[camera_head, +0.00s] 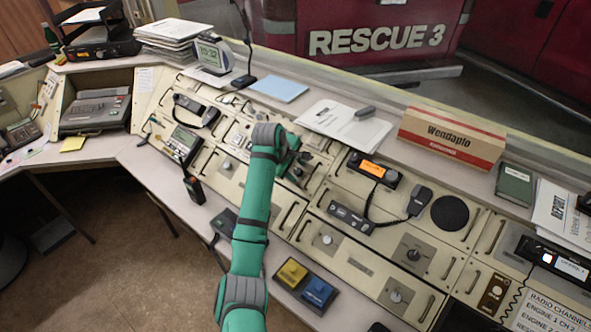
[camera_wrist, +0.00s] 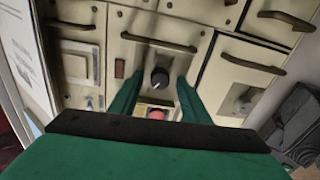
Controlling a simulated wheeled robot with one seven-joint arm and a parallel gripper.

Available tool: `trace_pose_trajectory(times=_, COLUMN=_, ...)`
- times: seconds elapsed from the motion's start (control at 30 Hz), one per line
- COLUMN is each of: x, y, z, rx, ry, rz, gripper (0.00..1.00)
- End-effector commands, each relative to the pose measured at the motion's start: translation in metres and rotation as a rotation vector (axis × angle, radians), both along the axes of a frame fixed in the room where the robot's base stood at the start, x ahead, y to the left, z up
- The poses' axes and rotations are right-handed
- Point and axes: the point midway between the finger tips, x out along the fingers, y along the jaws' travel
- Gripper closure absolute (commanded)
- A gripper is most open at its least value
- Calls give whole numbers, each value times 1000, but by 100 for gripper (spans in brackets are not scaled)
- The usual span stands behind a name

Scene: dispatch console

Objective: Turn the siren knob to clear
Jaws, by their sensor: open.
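My gripper (camera_head: 300,172) is over the middle of the sloped console, its far end partly hidden by my green arm. In the wrist view my gripper (camera_wrist: 158,82) is open, its two green fingers apart. A dark round knob with a pale pointer mark (camera_wrist: 160,77) shows between the fingertips, and I see no grip on it. A red button (camera_wrist: 156,114) sits closer to the palm. No label is readable at the knob, so I cannot confirm it is the siren knob or read its setting. Other knobs (camera_head: 326,239) (camera_head: 413,254) sit to the right.
A handset radio with an orange display (camera_head: 373,169) and a corded microphone (camera_head: 419,200) lie right of my gripper. Yellow (camera_head: 291,272) and blue (camera_head: 318,292) blocks sit near the front edge. Metal handles (camera_wrist: 160,42) project nearby.

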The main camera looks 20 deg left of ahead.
Motion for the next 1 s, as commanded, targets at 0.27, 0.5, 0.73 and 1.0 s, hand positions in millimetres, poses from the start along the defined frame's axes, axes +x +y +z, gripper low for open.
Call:
trace_pose_trajectory(times=0.27, x=0, y=-1, z=0, rx=0, ry=0, rz=0, gripper=91)
trace_pose_trajectory(times=0.5, x=0, y=-1, z=0, rx=3, ry=-1, rz=-6, gripper=98)
trace_pose_trajectory(times=0.73, x=0, y=-3, z=0, rx=36, ry=-13, rz=-64, gripper=98)
trace_pose_trajectory(times=1.0, x=0, y=-4, z=-1, rx=136, ry=-49, rz=-230, gripper=98)
